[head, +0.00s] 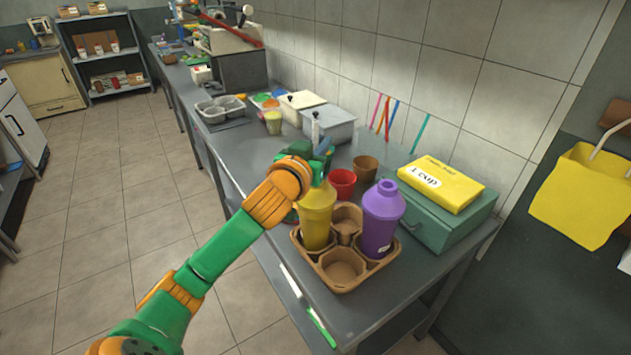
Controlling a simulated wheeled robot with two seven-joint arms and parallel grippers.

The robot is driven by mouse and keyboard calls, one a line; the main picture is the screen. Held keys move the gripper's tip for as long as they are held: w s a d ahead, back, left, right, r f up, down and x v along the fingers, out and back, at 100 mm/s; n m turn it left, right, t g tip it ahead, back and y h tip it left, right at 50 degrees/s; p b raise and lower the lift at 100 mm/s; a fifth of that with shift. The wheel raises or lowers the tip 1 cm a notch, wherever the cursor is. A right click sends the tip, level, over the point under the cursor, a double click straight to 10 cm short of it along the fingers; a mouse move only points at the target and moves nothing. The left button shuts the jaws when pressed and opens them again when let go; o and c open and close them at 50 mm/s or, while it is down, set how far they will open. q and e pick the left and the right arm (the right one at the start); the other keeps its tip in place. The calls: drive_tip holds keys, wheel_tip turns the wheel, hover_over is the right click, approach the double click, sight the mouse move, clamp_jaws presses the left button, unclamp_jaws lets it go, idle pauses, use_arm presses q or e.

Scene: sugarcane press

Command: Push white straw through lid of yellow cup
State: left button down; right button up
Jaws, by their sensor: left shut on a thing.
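The yellow cup (317,218) stands upright in the brown cup carrier (346,284), with its yellow domed lid (318,194) on. My left gripper (322,153) is beyond and just above the lid, shut on a thin thing. A short white upright piece, which looks like the white straw (315,131), shows above the fingers. Its lower part is hidden behind my wrist and fingers, so I cannot tell whether it touches the lid. My right gripper is not in view.
A purple cup (382,218) stands in the same carrier. A red cup (342,183) and brown cup (365,168) stand behind it. A green box (446,220) bears a yellow package (440,183).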

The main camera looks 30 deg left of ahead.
sight(316, 127)
use_arm(q)
drive_tip(key=shift+f+b, duration=0.9)
drive_tip(key=shift+f, duration=0.4)
drive_tip(key=c, duration=0.9)
unclamp_jaws()
wheel_tip(316, 127, up, 8)
drive_tip(key=p, duration=0.8)
drive_tip(key=shift+f, duration=0.45)
